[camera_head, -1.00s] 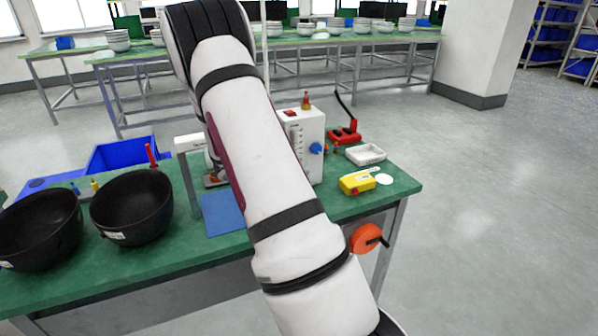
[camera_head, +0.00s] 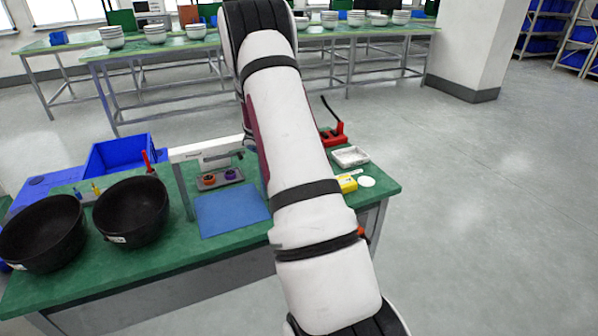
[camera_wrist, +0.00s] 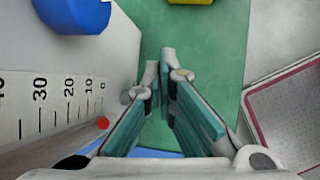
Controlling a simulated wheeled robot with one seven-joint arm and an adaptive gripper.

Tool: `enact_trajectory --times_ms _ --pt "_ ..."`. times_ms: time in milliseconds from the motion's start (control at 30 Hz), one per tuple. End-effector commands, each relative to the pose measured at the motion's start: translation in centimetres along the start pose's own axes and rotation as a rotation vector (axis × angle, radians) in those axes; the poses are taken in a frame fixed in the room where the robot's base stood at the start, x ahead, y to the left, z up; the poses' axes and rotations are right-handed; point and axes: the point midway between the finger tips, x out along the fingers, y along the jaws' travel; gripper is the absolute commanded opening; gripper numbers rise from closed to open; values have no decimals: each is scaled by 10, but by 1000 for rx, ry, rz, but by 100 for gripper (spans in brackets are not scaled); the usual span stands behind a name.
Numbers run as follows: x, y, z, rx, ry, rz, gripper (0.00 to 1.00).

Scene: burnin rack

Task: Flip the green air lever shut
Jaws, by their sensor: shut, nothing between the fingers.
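I cannot make out the green air lever in either current view. A white box with a printed scale (camera_wrist: 60,95) fills the left of the wrist view, with a blue knob (camera_wrist: 75,15) at its top and a small red dot (camera_wrist: 102,122) near the zero mark. My gripper (camera_wrist: 170,72) is shut and empty, its teal fingers beside the box's right side and above the green bench top (camera_wrist: 215,45). In the head view my arm covers the box and the gripper.
A blue mat (camera_head: 230,209), a small tray with orange and purple rings (camera_head: 222,179) and two black bowls (camera_head: 130,210) are left of my arm. A yellow device (camera_head: 347,184), a white tray (camera_head: 350,156) and a red tool (camera_head: 334,136) are right of it.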

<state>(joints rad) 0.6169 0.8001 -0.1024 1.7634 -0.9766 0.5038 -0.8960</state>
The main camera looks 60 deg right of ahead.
Motion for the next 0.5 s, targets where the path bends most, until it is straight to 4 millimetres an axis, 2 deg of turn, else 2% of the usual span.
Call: enact_trajectory --times_ms 33,200,500 --pt "-2 -3 7 14 40 1 0" --pt "3 -1 5 29 128 6 0" --pt "9 -1 4 33 163 7 0"
